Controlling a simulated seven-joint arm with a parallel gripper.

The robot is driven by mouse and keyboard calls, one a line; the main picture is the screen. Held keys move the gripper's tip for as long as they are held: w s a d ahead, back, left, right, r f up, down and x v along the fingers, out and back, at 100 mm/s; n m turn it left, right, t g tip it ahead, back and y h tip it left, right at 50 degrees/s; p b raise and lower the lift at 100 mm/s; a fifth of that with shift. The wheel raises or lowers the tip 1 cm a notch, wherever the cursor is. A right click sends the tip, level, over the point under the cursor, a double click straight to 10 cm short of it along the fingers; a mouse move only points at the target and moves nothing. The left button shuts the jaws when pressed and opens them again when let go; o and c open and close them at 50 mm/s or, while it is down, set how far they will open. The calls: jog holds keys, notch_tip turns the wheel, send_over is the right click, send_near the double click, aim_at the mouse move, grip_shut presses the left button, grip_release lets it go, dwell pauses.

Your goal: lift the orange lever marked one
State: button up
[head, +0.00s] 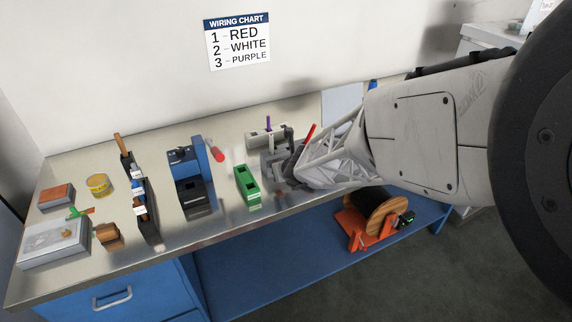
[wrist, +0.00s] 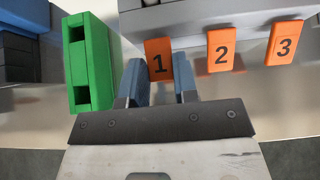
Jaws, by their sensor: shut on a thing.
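In the wrist view, three orange levers marked 1, 2 and 3 stick out from the edge of a grey block (wrist: 190,14). The lever marked one (wrist: 158,56) is at the left of the row. Lever two (wrist: 221,52) and lever three (wrist: 284,44) stand apart to its right. My gripper (wrist: 161,88) has its two blue-grey fingers on either side of lever one and is shut on it. In the head view my gripper (head: 284,170) is at the grey block, and my arm hides the levers.
A green block (wrist: 92,62) stands close to the left of my left finger; it also shows in the head view (head: 247,186). A blue and black device (head: 195,180) stands farther left. A wiring chart (head: 238,42) hangs on the wall. The bench's front edge is near.

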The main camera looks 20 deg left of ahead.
jog(key=shift+a+r+g+h, duration=0.15)
jog(key=shift+r+g+h, duration=0.15)
dwell(0.4)
dwell(0.6)
jog(key=o, duration=0.9)
jog(key=shift+v, duration=3.9)
jog(key=shift+w+r, duration=0.15)
